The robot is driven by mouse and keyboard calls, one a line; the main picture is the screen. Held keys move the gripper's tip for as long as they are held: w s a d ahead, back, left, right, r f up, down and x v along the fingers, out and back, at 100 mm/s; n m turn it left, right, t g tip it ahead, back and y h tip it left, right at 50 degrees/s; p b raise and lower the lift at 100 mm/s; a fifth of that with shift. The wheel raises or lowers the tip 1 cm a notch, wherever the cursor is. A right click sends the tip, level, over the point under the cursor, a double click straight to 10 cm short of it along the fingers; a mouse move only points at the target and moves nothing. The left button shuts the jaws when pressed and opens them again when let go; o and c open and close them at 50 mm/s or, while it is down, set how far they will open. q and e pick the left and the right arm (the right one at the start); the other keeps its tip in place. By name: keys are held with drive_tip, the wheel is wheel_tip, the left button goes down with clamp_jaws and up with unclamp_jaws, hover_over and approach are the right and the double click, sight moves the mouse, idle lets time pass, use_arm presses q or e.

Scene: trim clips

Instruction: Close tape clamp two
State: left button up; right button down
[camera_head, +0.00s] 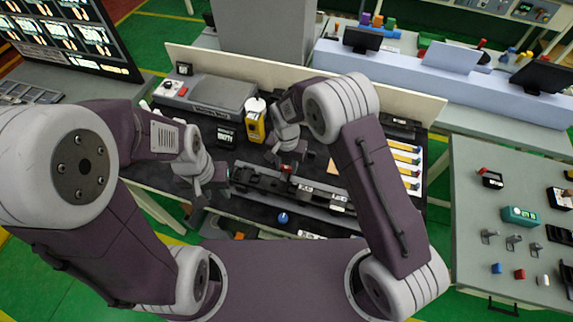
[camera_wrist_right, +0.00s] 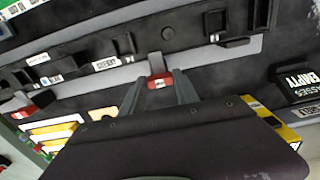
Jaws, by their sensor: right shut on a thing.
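A long black trim strip (camera_head: 300,192) with clips and small white labels lies across the dark bench mat; it also crosses the right wrist view (camera_wrist_right: 120,62). A small red clamp piece (camera_wrist_right: 159,82) sits at the strip's near edge in that view, and its red shows in the head view (camera_head: 287,168). My right gripper (camera_wrist_right: 159,90) is shut on this red piece, one grey finger on either side. I cannot read a clamp number there. My left gripper (camera_head: 207,183) hangs near the strip's left end, apart from it; its finger opening is too small to judge.
A yellow dispenser (camera_head: 255,122) and a black labelled box (camera_head: 227,136) stand behind the strip. A grey case (camera_head: 215,97) is at back left. Yellow-marked strips (camera_head: 405,160) lie at right. A blue knob (camera_head: 282,217) is in front of the strip.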

sight(287, 167)
drive_tip(key=c, duration=0.9)
unclamp_jaws()
drive_tip(key=shift+r, duration=0.3)
wheel_tip(287, 167, up, 9)
drive_tip(key=shift+f+b, duration=0.2)
drive_tip(key=shift+b, duration=0.7)
